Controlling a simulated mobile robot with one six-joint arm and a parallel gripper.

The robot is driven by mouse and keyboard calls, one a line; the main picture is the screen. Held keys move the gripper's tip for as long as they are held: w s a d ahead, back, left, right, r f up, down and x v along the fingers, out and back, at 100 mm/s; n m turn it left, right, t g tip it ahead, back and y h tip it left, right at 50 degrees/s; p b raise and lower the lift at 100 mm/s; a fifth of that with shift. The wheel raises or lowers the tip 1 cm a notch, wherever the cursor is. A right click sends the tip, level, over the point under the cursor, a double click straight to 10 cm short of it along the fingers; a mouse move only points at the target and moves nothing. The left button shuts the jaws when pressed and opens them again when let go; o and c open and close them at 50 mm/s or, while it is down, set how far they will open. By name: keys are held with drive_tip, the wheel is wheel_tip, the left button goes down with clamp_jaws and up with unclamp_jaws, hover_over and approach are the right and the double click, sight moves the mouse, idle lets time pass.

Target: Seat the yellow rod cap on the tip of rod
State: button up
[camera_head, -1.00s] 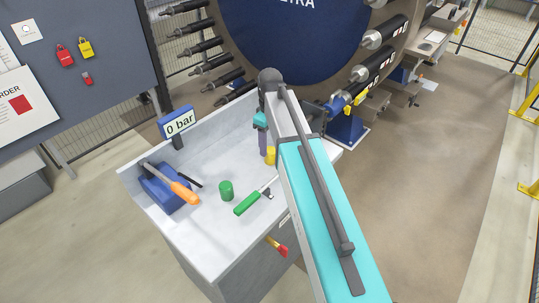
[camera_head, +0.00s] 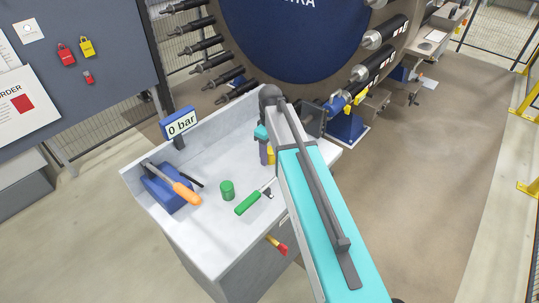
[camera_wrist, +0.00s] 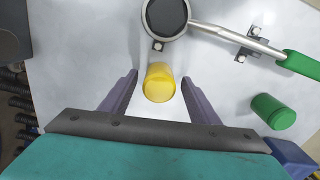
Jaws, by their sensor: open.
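The yellow rod cap (camera_wrist: 158,84) stands on the light worktop between my two purple fingers in the wrist view, with a gap on either side. Several dark rods (camera_head: 201,48) with pale tips stick out from the large stack behind the bench. I cannot tell which rod the task means.
A green cap (camera_head: 227,190), a green-handled tool (camera_head: 252,198) and an orange-handled tool (camera_head: 186,193) on a blue holder (camera_head: 158,192) are on the bench. A round dark-faced part (camera_wrist: 166,16) lies beyond the cap. The pressure display (camera_head: 180,123) stands at the bench's back edge.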

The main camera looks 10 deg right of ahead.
sight(270, 150)
drive_tip(key=c, duration=1.1)
drive_tip(key=shift+r, duration=0.15)
drive_tip(key=shift+r+b, duration=1.2)
drive_tip(key=shift+r, duration=3.7)
